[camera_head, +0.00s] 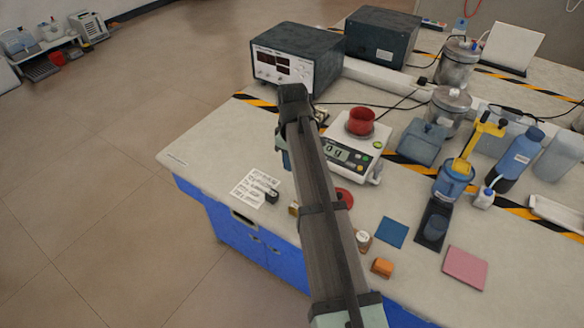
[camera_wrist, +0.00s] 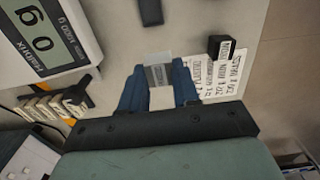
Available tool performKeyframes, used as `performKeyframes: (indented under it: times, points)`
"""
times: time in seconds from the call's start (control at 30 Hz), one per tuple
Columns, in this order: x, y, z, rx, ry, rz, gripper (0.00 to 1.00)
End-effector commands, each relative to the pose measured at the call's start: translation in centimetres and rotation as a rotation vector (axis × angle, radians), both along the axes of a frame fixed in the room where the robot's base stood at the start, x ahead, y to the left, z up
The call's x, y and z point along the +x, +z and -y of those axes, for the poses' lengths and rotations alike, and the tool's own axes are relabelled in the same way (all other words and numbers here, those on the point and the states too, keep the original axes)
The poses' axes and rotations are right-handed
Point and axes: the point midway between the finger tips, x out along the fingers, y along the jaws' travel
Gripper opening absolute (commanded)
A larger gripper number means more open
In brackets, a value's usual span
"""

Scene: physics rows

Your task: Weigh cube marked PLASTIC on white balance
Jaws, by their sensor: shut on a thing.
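My gripper (camera_wrist: 159,85) has blue fingers shut on a pale grey cube (camera_wrist: 159,75); the small label on it is too small to read. In the head view my gripper (camera_head: 285,160) hangs left of the white balance, mostly hidden by my arm. The white balance (camera_head: 366,164) has a display reading 0 g; it also shows at upper left in the wrist view (camera_wrist: 75,58). The cube is apart from the balance.
A power supply (camera_head: 297,56) stands behind my gripper. An orange cube (camera_head: 382,268), a blue square (camera_head: 391,232) and a pink square (camera_head: 466,268) lie at the front right.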

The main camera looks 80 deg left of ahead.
Motion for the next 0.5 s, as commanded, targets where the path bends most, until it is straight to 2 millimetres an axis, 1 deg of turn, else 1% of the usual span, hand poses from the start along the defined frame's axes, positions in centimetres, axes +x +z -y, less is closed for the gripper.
performKeyframes:
  times: [0.03,0.1,0.23,0.3,0.37,0.47,0.5]
  points:
    - [0.0,1.0,-0.1,0.001,0.000,0.000,0.02]
    - [0.0,2.0,-0.1,0.001,0.000,0.001,0.02]
    - [0.1,3.5,-0.1,-0.001,0.000,0.001,0.02]
    - [0.4,4.0,-0.4,-0.001,0.000,0.001,0.02]
    - [1.1,4.4,-0.9,-0.001,-0.001,0.001,0.02]
    - [3.0,5.1,-2.3,-0.001,-0.005,0.001,0.02]
    - [4.0,5.4,-3.0,-0.001,-0.005,0.001,0.02]
